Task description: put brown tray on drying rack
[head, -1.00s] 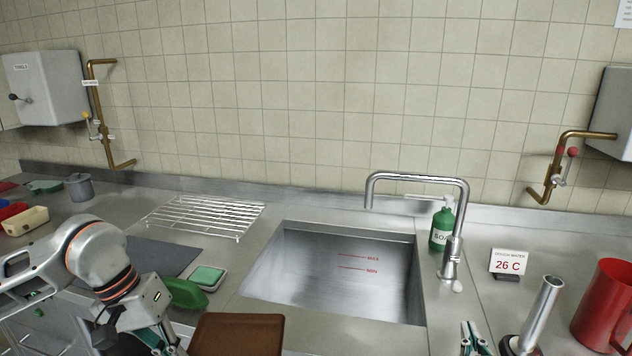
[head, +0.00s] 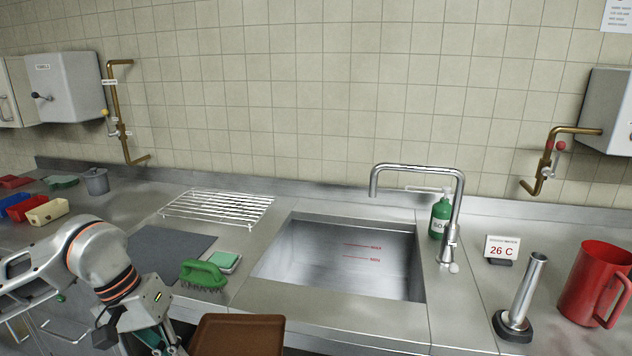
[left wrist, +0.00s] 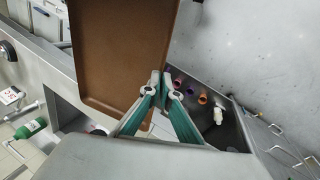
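The brown tray (head: 240,335) shows at the bottom edge of the head view, in front of the sink, with its near part cut off. In the left wrist view the brown tray (left wrist: 118,50) fills the upper middle. My left gripper (left wrist: 162,76) is shut on the tray's rim; in the head view its fingers are partly cut off beside the tray's left side. The drying rack (head: 218,207), a white wire grid, sits empty on the counter left of the sink. My right gripper is not in view.
A green brush (head: 203,274) and a green sponge (head: 224,262) lie between the grey mat (head: 165,250) and the sink (head: 345,258). The tap (head: 455,215), soap bottle (head: 440,217), temperature sign (head: 502,248) and red jug (head: 592,285) stand to the right.

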